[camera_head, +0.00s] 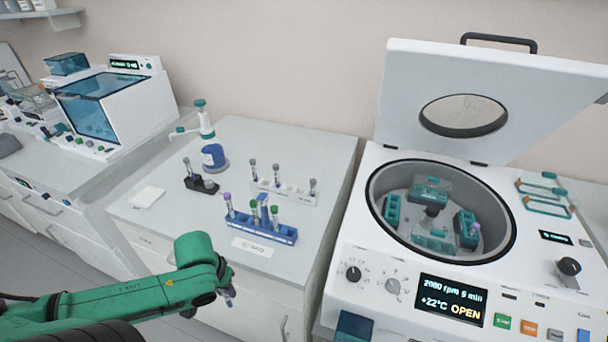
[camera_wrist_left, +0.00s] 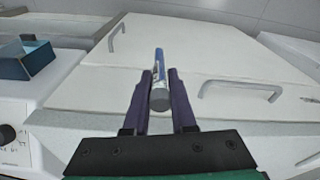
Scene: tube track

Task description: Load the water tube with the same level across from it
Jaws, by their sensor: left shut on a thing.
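My left gripper (camera_head: 227,291) hangs in front of the bench. In the left wrist view its dark purple fingers (camera_wrist_left: 160,92) are shut on a slim tube (camera_wrist_left: 158,66) with a grey end towards the camera and a blue-and-white body; its level cannot be read. The centrifuge (camera_head: 356,220) stands open on the right. Its rotor (camera_head: 432,211) carries several teal buckets; a purple-capped tube (camera_head: 474,230) sits in the right bucket (camera_head: 463,224). The blue rack (camera_head: 262,229) holds purple- and green-capped tubes. The white rack (camera_head: 297,194) holds grey-capped tubes. My right gripper is out of view.
A small black holder (camera_head: 208,187) with a grey-capped tube, a blue-labelled container (camera_head: 213,157) and a dispenser bottle (camera_head: 204,120) stand on the bench. A white label card (camera_head: 252,247) lies before the blue rack. The raised centrifuge lid (camera_head: 540,95) stands behind the bowl.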

